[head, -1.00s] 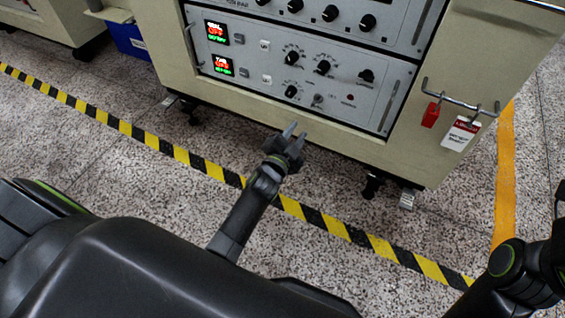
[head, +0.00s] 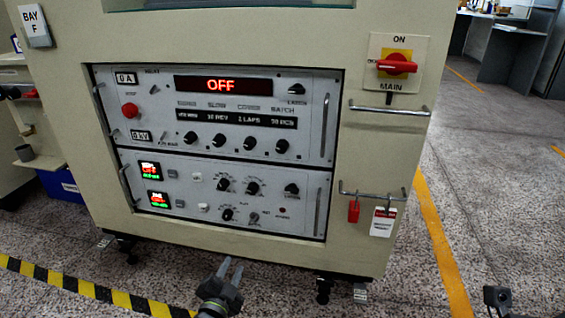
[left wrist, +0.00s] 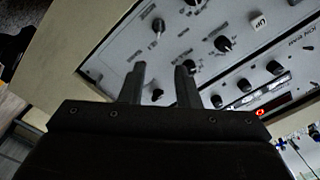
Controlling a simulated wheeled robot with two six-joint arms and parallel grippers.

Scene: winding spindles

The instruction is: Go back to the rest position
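My left gripper (head: 230,268) is at the bottom centre of the head view, in front of the cabinet's lower edge. Its two fingers are apart with nothing between them. The left wrist view shows the same open, empty fingers (left wrist: 160,72) with the grey knob panel (left wrist: 205,45) beyond them. No contact with the panel shows. A small dark part (head: 498,297) at the lower right of the head view seems to belong to my right arm; no right fingers show.
The beige cabinet (head: 385,165) fills the middle, with a red OFF display (head: 222,86), a red emergency button (head: 130,110) and a red main switch (head: 397,64). Speckled floor is open at right.

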